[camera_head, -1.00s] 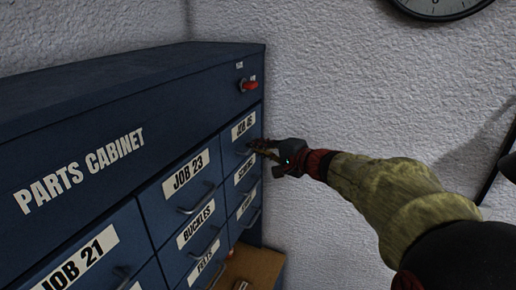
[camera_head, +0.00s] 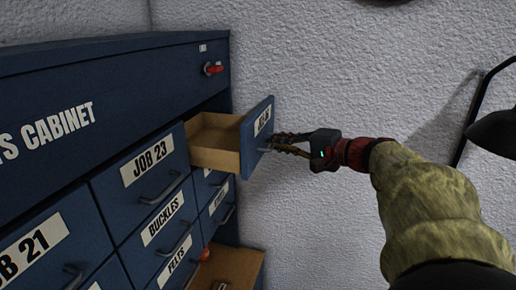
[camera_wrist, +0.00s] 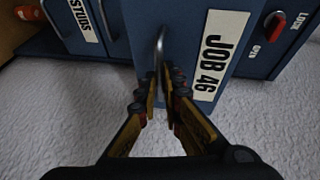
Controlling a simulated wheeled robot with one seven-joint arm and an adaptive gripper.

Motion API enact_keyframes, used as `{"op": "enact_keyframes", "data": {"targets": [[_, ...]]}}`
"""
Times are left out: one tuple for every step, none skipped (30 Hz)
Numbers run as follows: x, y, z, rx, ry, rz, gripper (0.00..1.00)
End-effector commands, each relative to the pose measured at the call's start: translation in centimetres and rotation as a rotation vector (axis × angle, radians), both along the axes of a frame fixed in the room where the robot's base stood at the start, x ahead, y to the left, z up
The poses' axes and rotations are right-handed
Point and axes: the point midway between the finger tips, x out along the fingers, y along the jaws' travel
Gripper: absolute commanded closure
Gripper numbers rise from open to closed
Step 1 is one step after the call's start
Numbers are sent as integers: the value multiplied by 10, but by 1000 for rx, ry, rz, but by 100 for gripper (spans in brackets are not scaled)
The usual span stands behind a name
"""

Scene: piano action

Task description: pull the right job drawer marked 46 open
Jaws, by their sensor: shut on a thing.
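The job drawer marked 46 (camera_head: 258,133) is pulled well out of the blue parts cabinet in the head view. Its tan wooden inside shows and looks empty where visible. In the wrist view its blue front bears the label JOB 46 (camera_wrist: 217,55), with a metal bar handle (camera_wrist: 160,42) beside the label. My gripper (camera_head: 277,141) is at the drawer front, shut on the handle; its fingers also close around the handle's near end in the wrist view (camera_wrist: 163,84).
The JOB 23 drawer (camera_head: 150,165) beside it is shut. Below, another wooden drawer or tray (camera_head: 232,266) stands out. A red lock knob (camera_head: 213,69) is on the cabinet's upper right. The white wall (camera_head: 330,80) is close on the right.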

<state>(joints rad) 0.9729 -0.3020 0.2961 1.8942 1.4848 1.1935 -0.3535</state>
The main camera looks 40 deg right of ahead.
Motion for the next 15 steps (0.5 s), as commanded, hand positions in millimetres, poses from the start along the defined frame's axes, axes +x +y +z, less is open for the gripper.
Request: {"op": "enact_keyframes", "data": {"targets": [[-6,-6,-4,2,3,-3,100],[-9,-8,-4,2,4,-2,100],[-12,-10,-4,3,5,-2,100],[-14,-12,-4,4,4,-1,100],[-16,-13,-4,4,4,0,100],[-17,-14,-3,4,4,0,100],[-18,-15,-3,4,4,0,100],[-19,-15,-3,4,4,0,100],[-20,-16,-3,4,4,1,100],[-20,-16,-3,4,4,1,100],[-21,-16,-3,4,4,1,100],[-21,-16,-3,4,5,2,100],[-21,-16,-3,4,5,2,100],[-21,-16,-2,4,5,2,100],[-21,-16,-2,4,5,2,100]]}}
